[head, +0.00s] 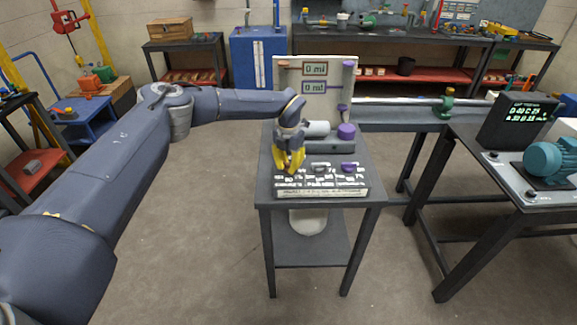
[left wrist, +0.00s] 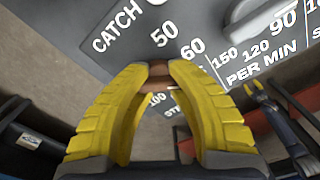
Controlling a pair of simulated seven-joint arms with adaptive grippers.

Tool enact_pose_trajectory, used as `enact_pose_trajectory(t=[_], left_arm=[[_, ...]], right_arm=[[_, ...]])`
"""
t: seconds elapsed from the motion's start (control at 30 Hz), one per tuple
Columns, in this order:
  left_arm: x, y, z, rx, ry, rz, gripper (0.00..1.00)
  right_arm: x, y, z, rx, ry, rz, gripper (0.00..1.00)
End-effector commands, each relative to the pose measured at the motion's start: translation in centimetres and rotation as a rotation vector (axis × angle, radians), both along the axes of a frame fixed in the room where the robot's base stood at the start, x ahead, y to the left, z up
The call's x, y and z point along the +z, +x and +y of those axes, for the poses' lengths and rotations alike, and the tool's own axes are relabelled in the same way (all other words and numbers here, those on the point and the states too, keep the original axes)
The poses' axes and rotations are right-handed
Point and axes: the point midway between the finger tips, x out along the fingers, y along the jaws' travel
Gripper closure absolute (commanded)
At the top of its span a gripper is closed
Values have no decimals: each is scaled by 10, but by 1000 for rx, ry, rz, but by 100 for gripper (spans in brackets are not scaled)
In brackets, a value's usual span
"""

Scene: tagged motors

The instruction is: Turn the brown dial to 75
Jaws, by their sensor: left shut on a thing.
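My left gripper (head: 289,162) is over the left part of the tabletop panel (head: 320,191), fingers pointing down. In the left wrist view its yellow fingers (left wrist: 158,78) are shut on the brown dial (left wrist: 158,88), which shows only in part between the fingertips. The head view hides the dial behind the gripper. Printed marks 50, 60 and 100 stand around it; the dial's pointer and the 75 mark cannot be made out. A small yellow-tipped, blue-grey thing (left wrist: 255,90) at the right of the left wrist view may be my right gripper; its jaws are unclear.
A grey dial (head: 320,168) and a purple dial (head: 348,167) sit right of my left gripper. Behind them are a light cylinder (head: 317,129), a purple knob (head: 346,131) and an upright board (head: 335,75). A bench with a teal motor (head: 556,160) stands at right.

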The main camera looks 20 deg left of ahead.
Motion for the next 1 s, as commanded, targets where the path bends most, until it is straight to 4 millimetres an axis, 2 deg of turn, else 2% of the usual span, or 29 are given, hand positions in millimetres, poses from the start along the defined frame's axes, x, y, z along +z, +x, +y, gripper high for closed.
enact_pose_trajectory(t=[0.4,0.97,1.0], left_arm=[[0,0,0,-183,0,0,100],[0,0,0,-210,0,0,100],[0,0,0,-210,0,0,76]], right_arm=[[0,0,1,0,0,0,56],[0,0,2,-1,1,0,56],[0,0,2,-1,1,0,56]])
